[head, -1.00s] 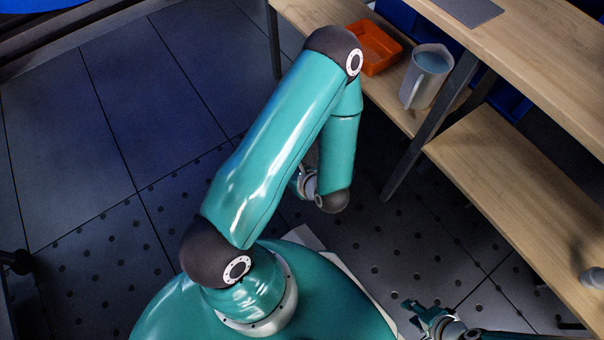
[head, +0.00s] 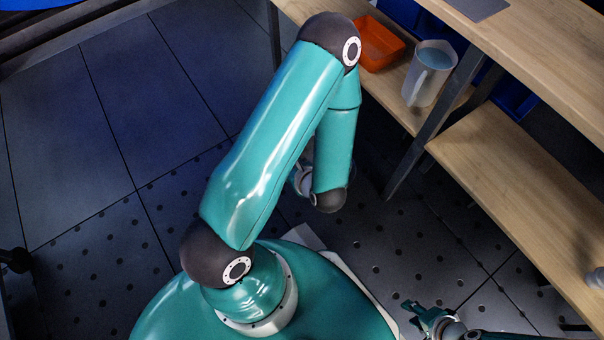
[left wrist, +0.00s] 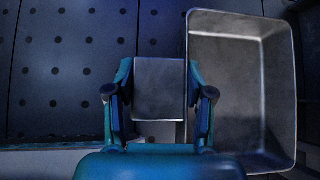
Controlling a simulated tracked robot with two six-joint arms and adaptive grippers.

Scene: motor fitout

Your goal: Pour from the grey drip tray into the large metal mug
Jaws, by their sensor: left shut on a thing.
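The large metal mug (head: 421,86), a tall pale grey vessel with a handle, stands upright on the wooden shelf at the upper right of the head view. Its inside looks bluish. The grey drip tray (left wrist: 228,93), a deep rectangular metal pan, fills the right of the left wrist view. My left gripper (left wrist: 160,92) is shut on a flat grey tab beside the tray's wall, which seems part of the tray. In the head view my left arm hides this gripper and the tray. My right gripper (head: 424,317) is low at the right, seemingly open and empty.
An orange bin (head: 384,46) stands left of the mug on the same shelf. A higher wooden top (head: 540,52) and a lower wooden shelf (head: 520,200) lie right of it, with a dark metal leg (head: 425,135) between. Perforated floor is clear below.

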